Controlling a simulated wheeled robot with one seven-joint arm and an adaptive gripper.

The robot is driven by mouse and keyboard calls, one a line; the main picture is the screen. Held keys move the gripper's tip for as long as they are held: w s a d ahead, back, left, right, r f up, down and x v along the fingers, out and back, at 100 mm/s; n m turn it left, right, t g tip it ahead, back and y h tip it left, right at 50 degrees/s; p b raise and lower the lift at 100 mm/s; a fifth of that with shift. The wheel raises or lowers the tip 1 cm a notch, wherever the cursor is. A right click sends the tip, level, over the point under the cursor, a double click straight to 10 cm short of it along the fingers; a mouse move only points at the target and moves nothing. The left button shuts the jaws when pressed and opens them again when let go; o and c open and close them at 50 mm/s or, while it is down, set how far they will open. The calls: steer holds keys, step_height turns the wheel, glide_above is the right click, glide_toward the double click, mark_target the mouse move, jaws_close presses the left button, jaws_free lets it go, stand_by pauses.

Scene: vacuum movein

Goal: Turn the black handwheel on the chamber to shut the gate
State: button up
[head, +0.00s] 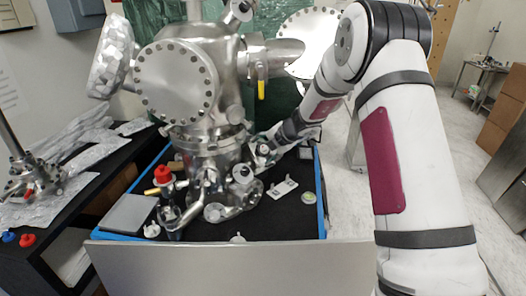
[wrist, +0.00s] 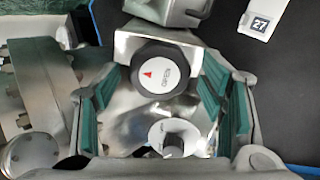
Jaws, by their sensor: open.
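The black handwheel (wrist: 148,88) has a dark rim and a white face with a red triangle. In the wrist view it is between my gripper's green-padded fingers, nearer their far ends. My gripper (wrist: 160,98) is open, with visible gaps between the pads and the wheel. The steel chamber (head: 200,115) stands in the middle of the head view. There my gripper (head: 268,147) is at the right of its lower part, and it mostly hides what lies between its fingers. I cannot tell the wheel's contact with the fingers from the head view.
A second knob with a pale disc (wrist: 176,137) lies below the handwheel in the wrist view. A white block marked 27 (wrist: 262,20) lies on the black surface. A yellow-handled valve (head: 261,88) hangs above my gripper. A grey panel (head: 230,268) crosses the front.

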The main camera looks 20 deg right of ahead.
steer(key=v, duration=1)
steer(key=shift+s+d+r, duration=0.15)
steer(key=shift+s+r, duration=0.15)
